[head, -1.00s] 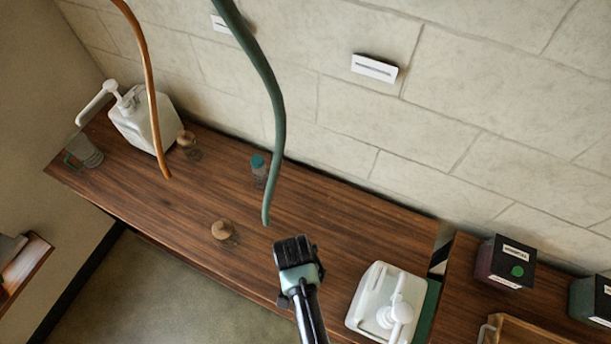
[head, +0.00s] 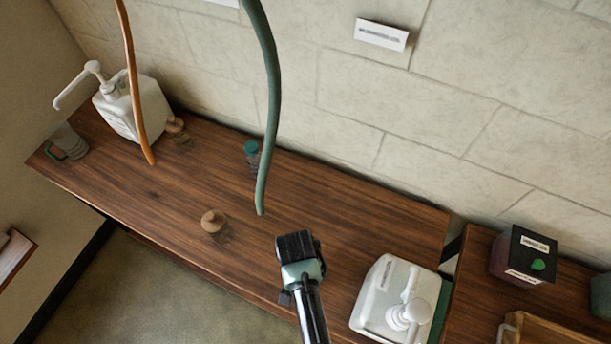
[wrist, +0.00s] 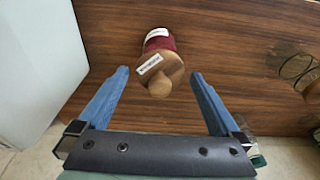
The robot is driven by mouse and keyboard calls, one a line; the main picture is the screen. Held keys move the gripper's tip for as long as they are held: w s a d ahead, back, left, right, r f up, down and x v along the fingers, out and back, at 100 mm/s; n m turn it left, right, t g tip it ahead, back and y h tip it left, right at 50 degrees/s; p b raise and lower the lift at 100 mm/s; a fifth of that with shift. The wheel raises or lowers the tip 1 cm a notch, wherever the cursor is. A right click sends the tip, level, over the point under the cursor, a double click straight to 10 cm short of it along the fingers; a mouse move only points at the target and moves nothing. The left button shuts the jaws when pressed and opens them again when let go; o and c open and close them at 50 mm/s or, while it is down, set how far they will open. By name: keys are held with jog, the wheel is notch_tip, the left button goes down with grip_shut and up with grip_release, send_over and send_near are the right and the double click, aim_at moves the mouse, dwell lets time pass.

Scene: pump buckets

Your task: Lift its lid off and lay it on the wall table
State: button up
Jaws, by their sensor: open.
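A small jar with a dark red body (wrist: 160,42) and a round wooden lid with a knob (wrist: 160,84) shows in the wrist view, ahead of and between my blue fingers. White labels are on the jar and lid. My gripper (wrist: 160,98) is open and empty, with the lid apart from both fingers. In the head view my gripper (head: 298,250) is over the front part of the wooden wall table (head: 340,205); its fingers and the red jar cannot be made out there.
White pump containers stand at the left (head: 135,105) and right (head: 395,295). A wooden-lidded jar (head: 214,222) and teal-capped bottle (head: 252,150) stand on the table. An orange hose (head: 135,80) and green hose (head: 268,100) hang above. A labelled dark box (head: 523,255) is at right.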

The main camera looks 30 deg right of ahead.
jog(key=shift+f, duration=0.4)
jog(key=shift+r, duration=0.1)
jog(key=shift+c, duration=0.2)
jog(key=c, duration=1.2)
jog(key=shift+o, duration=0.2)
